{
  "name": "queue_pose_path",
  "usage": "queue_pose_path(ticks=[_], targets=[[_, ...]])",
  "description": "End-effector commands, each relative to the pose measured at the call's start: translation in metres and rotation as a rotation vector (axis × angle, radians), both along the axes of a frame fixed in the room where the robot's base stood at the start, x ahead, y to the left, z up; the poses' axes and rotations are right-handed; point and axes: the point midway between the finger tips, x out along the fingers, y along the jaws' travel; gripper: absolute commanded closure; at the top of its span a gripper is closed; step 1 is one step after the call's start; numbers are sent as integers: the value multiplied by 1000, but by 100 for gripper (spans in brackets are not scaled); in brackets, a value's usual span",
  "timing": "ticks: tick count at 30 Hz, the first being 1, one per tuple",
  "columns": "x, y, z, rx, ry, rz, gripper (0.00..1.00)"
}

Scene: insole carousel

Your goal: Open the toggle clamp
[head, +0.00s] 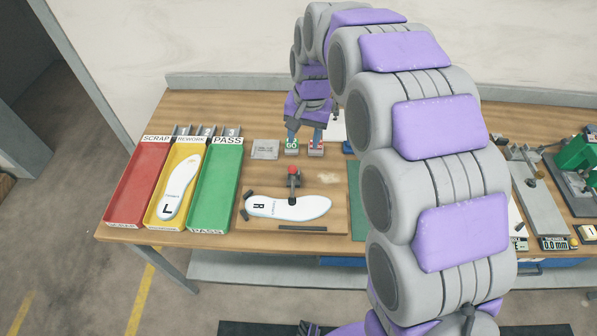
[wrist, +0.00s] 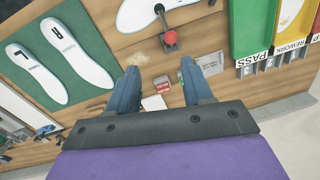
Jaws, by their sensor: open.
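The toggle clamp (head: 293,184) stands at the back edge of a wooden fixture board, with a red knob on top. Its dark lower end overlaps the white insole marked R (head: 305,207); I cannot tell for certain whether it presses on it. In the wrist view the clamp's red knob (wrist: 170,38) shows beyond my fingers, with the insole (wrist: 150,12) at the top edge. My gripper (head: 304,139) is behind the clamp, apart from it, above the small blocks. Its blue fingers (wrist: 157,88) are spread and empty, with the red-labelled block (wrist: 162,84) visible between them.
A GO block (head: 291,146) and a grey plate (head: 265,149) lie near my gripper. Red (head: 133,194), yellow (head: 160,214) and green (head: 212,200) trays stand left; the yellow holds an insole marked L (head: 179,186). A green mat (wrist: 85,40) with insoles lies opposite.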

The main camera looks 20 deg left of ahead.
Motion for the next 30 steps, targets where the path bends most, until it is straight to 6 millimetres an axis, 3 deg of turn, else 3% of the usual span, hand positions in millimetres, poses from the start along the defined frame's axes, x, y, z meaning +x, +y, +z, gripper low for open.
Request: queue_pose_path(ticks=[4,11,30], targets=[[8,21,-10,8,-2,5,50],[10,23,-22,14,-4,2,50],[9,38,-144,10,-5,3,50]])
